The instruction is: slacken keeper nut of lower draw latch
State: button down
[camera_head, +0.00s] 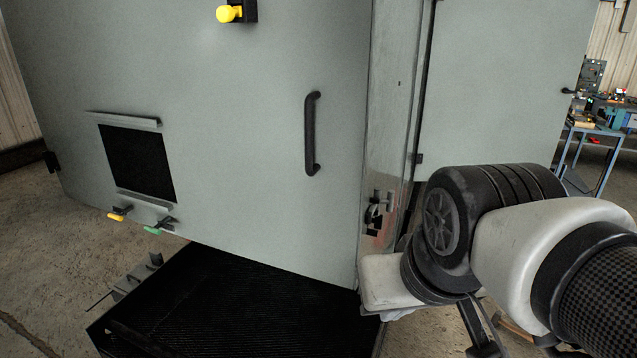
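A small metal draw latch (376,207) with dark parts sits low on the bare metal strip at the right edge of the grey enclosure door (250,130). I take it for the lower draw latch. Its keeper nut is too small to make out. My arm comes in from the right, and its black wrist joint and a white link stand just right of and below the latch in the picture. I cannot make out my gripper; its fingers do not show clearly. I see no contact between my arm and the latch.
The door carries a black handle (312,134), a yellow knob (229,14), a dark vent (137,162), and yellow (117,215) and green (154,230) tabs. A second grey panel (497,85) stands behind at right. A black ribbed platform (230,305) lies below. A blue workbench (597,130) stands far right.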

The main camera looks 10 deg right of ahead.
aim_at(377, 222)
jog(key=l, duration=0.55)
jog(key=i+l, duration=0.1)
jog(key=l, duration=0.35)
jog(key=l+z, duration=0.15)
jog(key=l, duration=0.25)
jog(key=i+l, duration=0.15)
jog(key=l, duration=0.3)
